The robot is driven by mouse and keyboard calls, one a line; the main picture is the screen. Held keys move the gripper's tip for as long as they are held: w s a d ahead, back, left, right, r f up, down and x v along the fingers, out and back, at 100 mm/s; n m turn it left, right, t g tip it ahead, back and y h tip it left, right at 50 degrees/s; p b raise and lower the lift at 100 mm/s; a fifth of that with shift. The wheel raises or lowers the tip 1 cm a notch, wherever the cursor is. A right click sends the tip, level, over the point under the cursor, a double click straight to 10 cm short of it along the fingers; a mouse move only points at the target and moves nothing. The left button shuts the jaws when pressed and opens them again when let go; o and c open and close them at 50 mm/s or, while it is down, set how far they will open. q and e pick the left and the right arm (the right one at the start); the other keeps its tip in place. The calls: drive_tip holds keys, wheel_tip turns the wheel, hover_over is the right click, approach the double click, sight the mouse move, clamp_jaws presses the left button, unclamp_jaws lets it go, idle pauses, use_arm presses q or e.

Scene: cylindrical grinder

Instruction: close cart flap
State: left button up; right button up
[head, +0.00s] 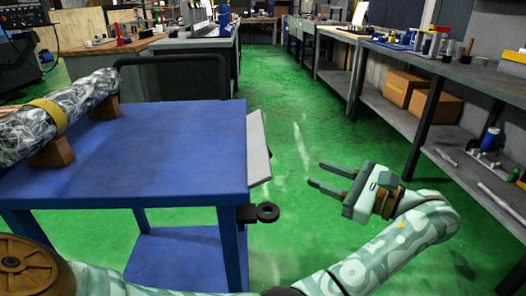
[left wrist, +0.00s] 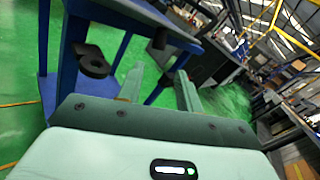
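The blue cart (head: 170,150) stands at the left in the head view. A light grey flap (head: 258,147) sits at its right edge, tilted and sticking outward. A black ring-shaped part (head: 267,212) projects below the flap and also shows in the left wrist view (left wrist: 95,66). My left gripper (head: 327,177) is right of the flap, its fingers pointing left toward the cart, apart from it. Its fingers are spread and empty, as the left wrist view (left wrist: 158,88) also shows. My right gripper is in neither view.
A wrapped cylindrical part (head: 55,115) rests on brown blocks on the cart top. A long workbench (head: 440,65) with shelves and cardboard boxes (head: 435,100) runs along the right. Green floor (head: 295,120) between cart and bench is clear.

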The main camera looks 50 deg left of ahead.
sight(261, 147)
use_arm(q)
drive_tip(key=a+b, duration=0.1)
drive_tip(key=a, duration=0.3)
drive_tip(key=s+a+b, duration=0.1)
drive_tip(key=a, duration=0.4)
drive_tip(key=s+a+b, duration=0.1)
drive_tip(key=a, duration=0.4)
drive_tip(key=shift+s, duration=0.2)
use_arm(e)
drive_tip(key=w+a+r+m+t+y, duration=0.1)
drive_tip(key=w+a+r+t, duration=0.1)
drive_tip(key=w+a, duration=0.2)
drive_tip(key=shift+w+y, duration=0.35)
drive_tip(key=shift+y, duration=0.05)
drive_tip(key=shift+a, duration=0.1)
use_arm(q)
drive_tip(key=c, duration=0.7)
